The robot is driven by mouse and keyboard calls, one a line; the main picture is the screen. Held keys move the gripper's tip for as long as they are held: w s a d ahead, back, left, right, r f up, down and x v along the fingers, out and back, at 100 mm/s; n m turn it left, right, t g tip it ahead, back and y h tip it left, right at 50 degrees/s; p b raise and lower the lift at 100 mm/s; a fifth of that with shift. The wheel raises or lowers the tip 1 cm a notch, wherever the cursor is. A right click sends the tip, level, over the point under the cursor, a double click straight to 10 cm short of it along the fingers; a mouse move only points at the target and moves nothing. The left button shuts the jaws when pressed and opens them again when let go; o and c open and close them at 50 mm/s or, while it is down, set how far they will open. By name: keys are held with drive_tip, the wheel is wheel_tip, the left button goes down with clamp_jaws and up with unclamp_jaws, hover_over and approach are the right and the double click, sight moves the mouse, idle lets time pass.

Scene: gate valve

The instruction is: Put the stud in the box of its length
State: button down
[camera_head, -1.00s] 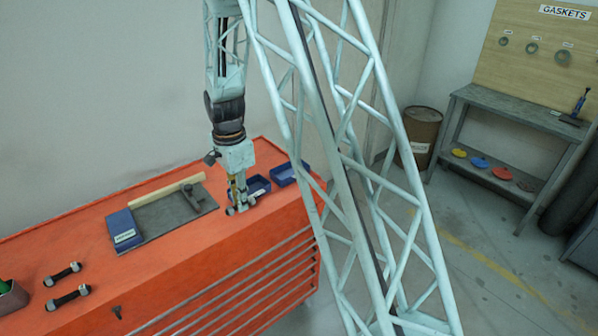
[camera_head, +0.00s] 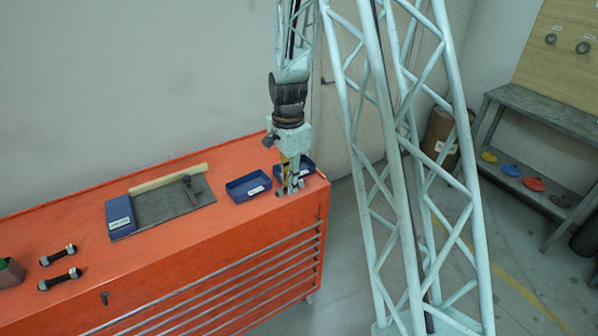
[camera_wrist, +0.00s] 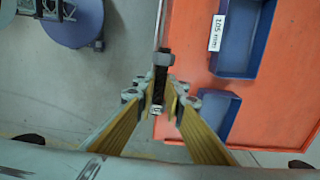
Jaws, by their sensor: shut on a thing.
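My gripper (camera_head: 290,188) is at the right end of the orange cabinet top, in front of the right blue box (camera_head: 307,164), which it partly hides. In the wrist view my gripper (camera_wrist: 163,98) is shut on a dark stud (camera_wrist: 161,78) with a nut on it. The stud is outside both boxes. The left blue box (camera_head: 248,187) is just left of my gripper and looks empty. In the wrist view one blue box (camera_wrist: 243,42) bears a "105 mm" label; the other box (camera_wrist: 216,112) is partly hidden by a finger, its label unseen.
Two more studs (camera_head: 58,255) (camera_head: 60,279) lie at the left of the orange cabinet (camera_head: 200,240). A grey mat (camera_head: 160,207) holds a tool, a light strip and a labelled blue item (camera_head: 120,215). The cabinet's right edge is close to my gripper, with floor beyond.

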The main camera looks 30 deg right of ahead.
idle(0.4)
drive_tip(key=w+d, duration=0.3)
drive_tip(key=w, duration=0.1)
drive_tip(key=w+d+f+p, duration=0.1)
drive_tip(key=w+d, duration=0.2)
drive_tip(key=w, duration=0.2)
drive_tip(key=w+d+p, duration=0.1)
drive_tip(key=w+d, duration=0.1)
drive_tip(key=w, duration=0.2)
drive_tip(key=shift+w+d+f, duration=0.2)
drive_tip(key=shift+d+f, duration=0.05)
drive_tip(key=shift+d, duration=0.15)
drive_tip(key=shift+f+p, duration=0.5)
drive_tip(key=shift+f, duration=1.25)
drive_tip(key=shift+f, duration=0.15)
drive_tip(key=c, duration=3)
unclamp_jaws()
drive_tip(key=shift+o, duration=0.2)
